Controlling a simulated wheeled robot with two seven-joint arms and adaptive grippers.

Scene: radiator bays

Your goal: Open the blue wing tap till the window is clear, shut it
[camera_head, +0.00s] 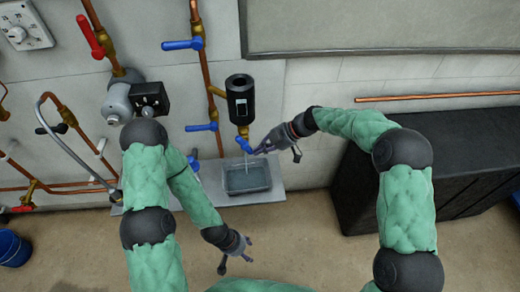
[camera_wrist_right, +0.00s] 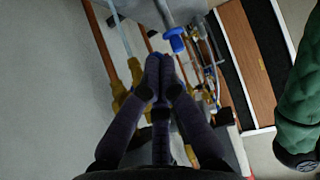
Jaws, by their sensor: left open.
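The blue wing tap (camera_head: 244,144) sits on brass fittings under a black cylinder (camera_head: 239,96) with a small pale window (camera_head: 241,107). My right gripper (camera_head: 260,149) is at the tap from the right. In the right wrist view its fingertips (camera_wrist_right: 160,60) come together on a bit of blue, so it looks shut on the tap's wing. A thin pale stream falls below the tap into a grey tray (camera_head: 248,192). The window is too small to tell whether it is clear. My left gripper (camera_head: 236,256) is open and empty, low over the floor.
Blue lever taps (camera_head: 184,45) (camera_head: 202,127) sit on copper pipes to the left. A red lever (camera_head: 90,37) and a grey valve with a black box (camera_head: 150,99) are further left. A dark cabinet (camera_head: 440,165) stands at right. A blue bucket (camera_head: 13,247) is at lower left.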

